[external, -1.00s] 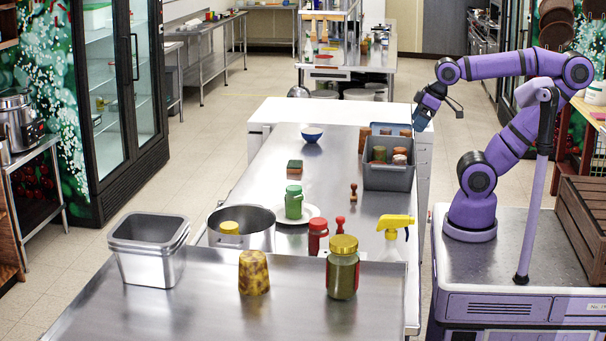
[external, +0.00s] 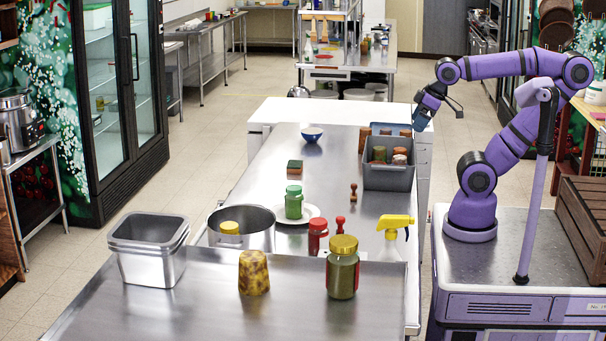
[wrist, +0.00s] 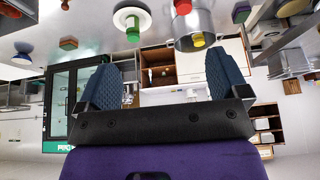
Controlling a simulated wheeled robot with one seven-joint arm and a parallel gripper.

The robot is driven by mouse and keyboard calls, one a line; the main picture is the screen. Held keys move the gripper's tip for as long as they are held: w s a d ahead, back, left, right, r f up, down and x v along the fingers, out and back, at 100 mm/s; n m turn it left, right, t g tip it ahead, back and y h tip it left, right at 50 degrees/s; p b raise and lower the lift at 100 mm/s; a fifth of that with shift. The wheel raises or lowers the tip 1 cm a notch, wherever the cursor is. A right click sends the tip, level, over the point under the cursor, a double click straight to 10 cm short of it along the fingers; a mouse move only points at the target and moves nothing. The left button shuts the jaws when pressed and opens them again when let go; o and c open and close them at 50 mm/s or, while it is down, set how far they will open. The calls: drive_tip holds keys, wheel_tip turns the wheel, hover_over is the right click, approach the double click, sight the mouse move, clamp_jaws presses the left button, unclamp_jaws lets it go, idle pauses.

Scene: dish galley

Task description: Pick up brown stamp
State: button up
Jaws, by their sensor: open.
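The brown stamp (external: 353,192) stands upright on the steel table, right of the plate and in front of the grey bin. A small brown piece (wrist: 65,4) at the top edge of the wrist view may be the stamp, cut off there; I cannot be sure. My gripper (external: 437,111) is open and empty, raised at the table's right side beside the grey bin, to the right of the stamp and well apart from it. In the wrist view my gripper (wrist: 165,88) shows two blue fingers spread wide with nothing between them.
The grey bin (external: 388,178) holds several jars. A red stamp (external: 340,225), red jar (external: 318,238), green jar (external: 293,203) on a plate, pot (external: 241,238) and spray bottle (external: 394,228) stand nearer the camera. A sponge (external: 295,167) and blue bowl (external: 312,134) lie farther back. Bare table surrounds the brown stamp.

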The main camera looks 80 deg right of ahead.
drive_tip(key=w+d+f+g+h, duration=0.1)
drive_tip(key=w+d+f+g, duration=0.25)
drive_tip(key=w+d, duration=0.65)
drive_tip(key=w+d+f+g, duration=0.2)
drive_tip(key=w+d+f, duration=0.2)
drive_tip(key=w+d, duration=0.55)
drive_tip(key=g+y, duration=0.1)
drive_tip(key=g, duration=0.3)
approach(354, 191)
drive_tip(key=shift+m, duration=0.4)
drive_tip(key=x, duration=0.2)
drive_tip(key=d+x, duration=0.1)
drive_tip(key=x, duration=0.1)
drive_tip(key=shift+s+f, duration=0.25)
drive_tip(key=shift+w+x, duration=0.15)
drive_tip(key=shift+x, duration=1.2)
drive_tip(key=shift+w+x, duration=0.1)
drive_tip(key=shift+x, duration=1.3)
drive_tip(key=shift+a, duration=0.1)
drive_tip(key=c, duration=1)
